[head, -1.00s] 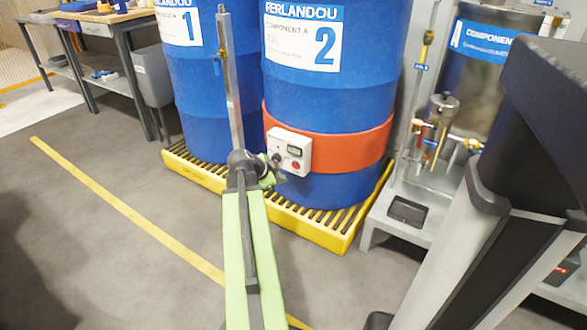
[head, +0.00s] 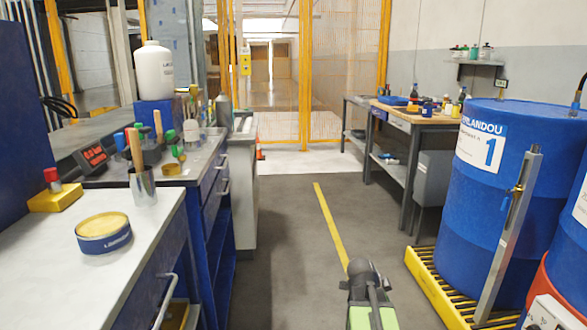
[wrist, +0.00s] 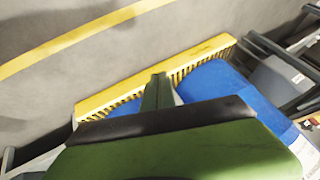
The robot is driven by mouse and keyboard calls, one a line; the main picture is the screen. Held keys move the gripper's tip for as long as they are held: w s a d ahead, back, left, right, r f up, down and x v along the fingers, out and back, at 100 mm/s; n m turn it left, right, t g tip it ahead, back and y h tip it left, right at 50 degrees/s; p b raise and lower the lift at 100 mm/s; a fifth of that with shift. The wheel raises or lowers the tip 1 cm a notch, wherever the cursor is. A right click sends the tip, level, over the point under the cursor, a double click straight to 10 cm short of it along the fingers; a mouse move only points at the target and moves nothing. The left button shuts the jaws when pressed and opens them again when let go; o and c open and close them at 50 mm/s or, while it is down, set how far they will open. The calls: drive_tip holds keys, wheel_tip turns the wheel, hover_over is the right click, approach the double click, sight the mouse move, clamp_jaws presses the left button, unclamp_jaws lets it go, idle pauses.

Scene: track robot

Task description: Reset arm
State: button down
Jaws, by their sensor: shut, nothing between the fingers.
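My green arm (head: 372,315) reaches in from the bottom of the head view, right of centre. Its dark end (head: 360,270) points away over the grey floor, left of the yellow pallet. The wrist view shows my gripper (wrist: 158,82) as a narrow, dark shape beyond a green, black-edged body. Its fingers are together with nothing between them. They lie across the line of sight to the yellow pallet and blue drums; I see no contact.
Blue drums (head: 480,180) stand on the yellow slatted pallet (head: 430,285) at right, with a grey post (head: 510,235) in front. A workbench (head: 85,285) with a tin (head: 103,232) is at left. The aisle floor (head: 285,230) between is clear.

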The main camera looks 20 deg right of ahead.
drive_tip(key=w+a+r+n+y+p, duration=0.1)
drive_tip(key=w+a+n, duration=0.1)
drive_tip(key=a, duration=0.6)
drive_tip(key=w+a+n+y+p, duration=0.1)
drive_tip(key=w+a+n, duration=0.15)
drive_tip(key=a, duration=0.45)
drive_tip(key=s+a+f+n+g+y+p, duration=0.1)
drive_tip(key=s+a+n+y, duration=0.2)
drive_tip(key=a+n, duration=0.65)
drive_tip(key=s+a+n+g+y+p, duration=0.15)
drive_tip(key=s+a+n, duration=0.25)
drive_tip(key=a+n, duration=0.55)
wheel_tip(320, 180, up, 38)
drive_tip(key=a+m+p, duration=0.2)
drive_tip(key=p, duration=3.5)
drive_tip(key=shift+w+a, duration=0.25)
drive_tip(key=shift+a, duration=0.05)
drive_tip(key=shift+y, duration=0.25)
drive_tip(key=shift+s+f, duration=0.1)
